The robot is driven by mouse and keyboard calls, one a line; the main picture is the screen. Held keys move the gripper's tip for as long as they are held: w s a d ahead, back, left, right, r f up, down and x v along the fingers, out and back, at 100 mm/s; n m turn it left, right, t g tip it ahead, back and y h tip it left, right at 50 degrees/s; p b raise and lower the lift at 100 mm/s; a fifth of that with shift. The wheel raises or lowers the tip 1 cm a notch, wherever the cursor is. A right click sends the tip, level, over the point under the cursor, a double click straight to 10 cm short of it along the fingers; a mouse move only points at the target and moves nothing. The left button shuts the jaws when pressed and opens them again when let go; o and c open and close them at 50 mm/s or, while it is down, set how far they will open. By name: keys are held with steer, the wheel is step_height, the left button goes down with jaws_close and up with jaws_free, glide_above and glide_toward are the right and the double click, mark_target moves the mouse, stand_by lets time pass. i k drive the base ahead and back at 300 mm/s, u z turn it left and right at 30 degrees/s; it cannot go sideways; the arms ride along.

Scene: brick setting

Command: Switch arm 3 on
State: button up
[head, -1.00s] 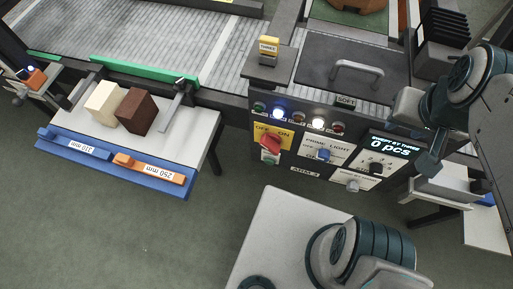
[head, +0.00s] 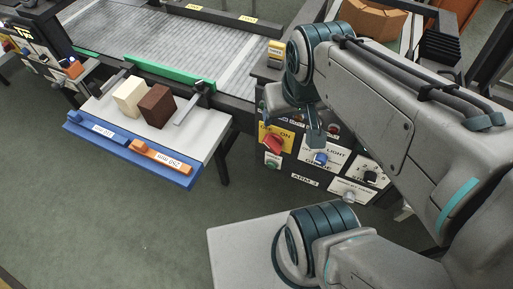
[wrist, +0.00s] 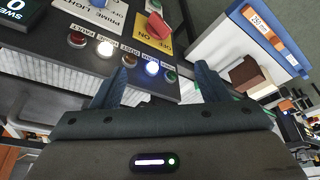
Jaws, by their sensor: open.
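The arm 3 control panel carries a red rotary switch (head: 272,144) on a yellow OFF/ON plate (head: 288,139). The ARM 3 label (head: 305,180) is below it. In the wrist view the red switch (wrist: 158,25) shows beyond the fingertips, on its yellow plate (wrist: 144,37); which word its handle points to is hard to tell. My gripper (wrist: 162,82) is open and empty, above the panel's row of lamps and apart from the switch. In the head view my gripper (head: 312,128) hides part of the panel, including some lamps.
In the wrist view a blue lamp (wrist: 152,68) and a white lamp (wrist: 105,48) are lit. A blue knob (head: 320,159) sits right of the switch. A white side table (head: 213,127) with cream and brown blocks stands left.

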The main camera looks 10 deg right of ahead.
mark_target(274, 142)
steer(key=k, duration=1.25)
steer(key=u, duration=0.2)
steer(key=i, duration=0.55)
steer(key=u, duration=0.3)
